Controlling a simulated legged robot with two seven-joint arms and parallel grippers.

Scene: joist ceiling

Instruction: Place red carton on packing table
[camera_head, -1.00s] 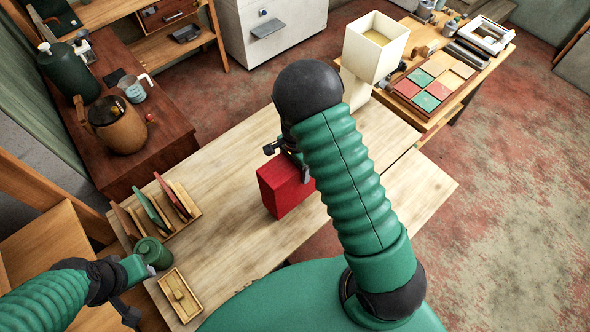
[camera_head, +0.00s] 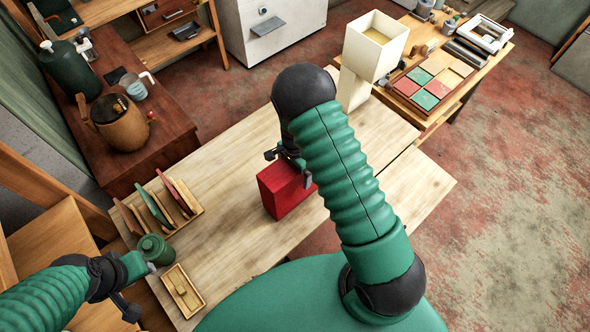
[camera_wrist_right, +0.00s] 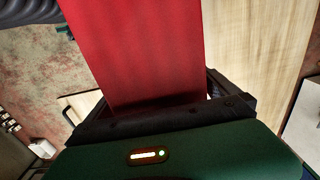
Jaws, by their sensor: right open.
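The red carton (camera_head: 280,194) stands upright on the light wooden packing table (camera_head: 245,150), left of my right forearm. My right gripper (camera_head: 289,167) is open at the carton's top, with one finger showing on either side of it. My right arm hides part of the hand. In the right wrist view the carton (camera_wrist_right: 140,50) fills the space in front of the palm, between the dark fingers. My left gripper (camera_head: 128,305) is low at the left, beside the table's near left corner and away from the carton; its jaws are too small and dark to read.
A rack of upright boards (camera_head: 160,208), a green canister (camera_head: 155,250) and a small wooden tray (camera_head: 183,291) sit at the table's left end. A cream lamp (camera_head: 374,45) stands at the back right. Bare tabletop lies left of the carton.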

